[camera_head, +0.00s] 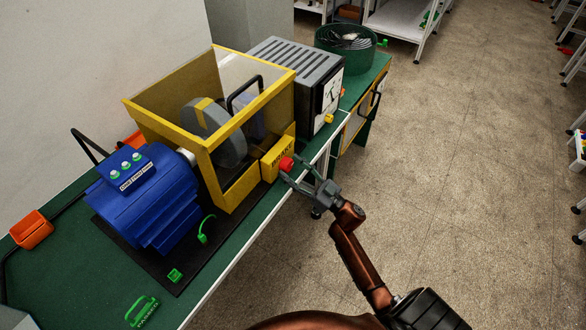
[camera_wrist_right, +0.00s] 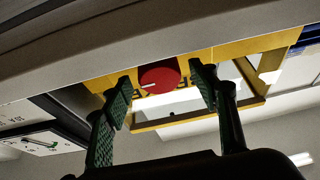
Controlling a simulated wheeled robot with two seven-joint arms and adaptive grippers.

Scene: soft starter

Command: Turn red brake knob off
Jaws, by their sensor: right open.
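The red brake knob (camera_head: 286,164) sits on the front of a yellow box (camera_head: 277,158) marked with dark lettering, at the table's front edge. My right gripper (camera_head: 301,177) is at the knob in the head view. In the wrist view the right gripper (camera_wrist_right: 160,88) is open, one green-padded finger on each side of the knob, with gaps visible. Whether a finger touches it I cannot tell. My left gripper is not in view.
A yellow guard frame (camera_head: 212,150) around a grey wheel stands behind the knob box. A blue motor (camera_head: 150,198) is at left, a grey meter unit (camera_head: 300,75) at right. The green table (camera_head: 75,285) ends at a pale front edge; the floor beyond is clear.

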